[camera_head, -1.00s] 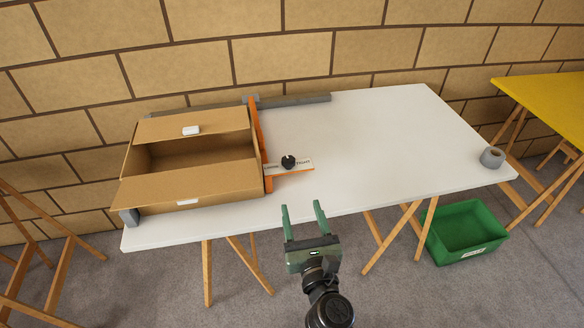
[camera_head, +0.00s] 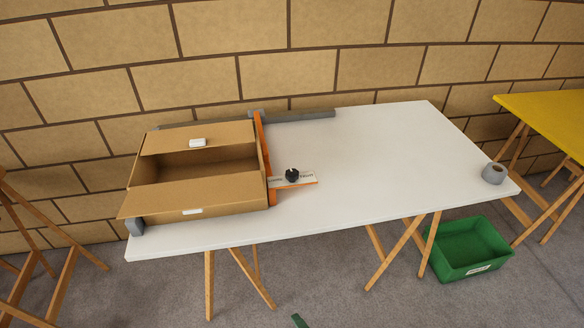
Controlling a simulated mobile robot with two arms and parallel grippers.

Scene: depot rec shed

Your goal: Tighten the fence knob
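The fence knob (camera_head: 292,175) is a black knob on a white labelled plate (camera_head: 308,178) with an orange edge. The plate sticks out to the right from the orange fence (camera_head: 264,150), which stands along the right side of an open cardboard box (camera_head: 190,203). All of these are on the white table (camera_head: 390,160). Only a green fingertip of my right gripper (camera_head: 299,321) shows at the bottom edge, in front of the table and well away from the knob. Its opening is hidden. My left gripper is out of view.
A grey rail (camera_head: 300,115) runs along the table's back edge. A grey tape roll (camera_head: 494,173) sits at the right corner. A green crate (camera_head: 470,250) is on the floor, and a yellow table (camera_head: 550,120) stands right. The table right of the knob is clear.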

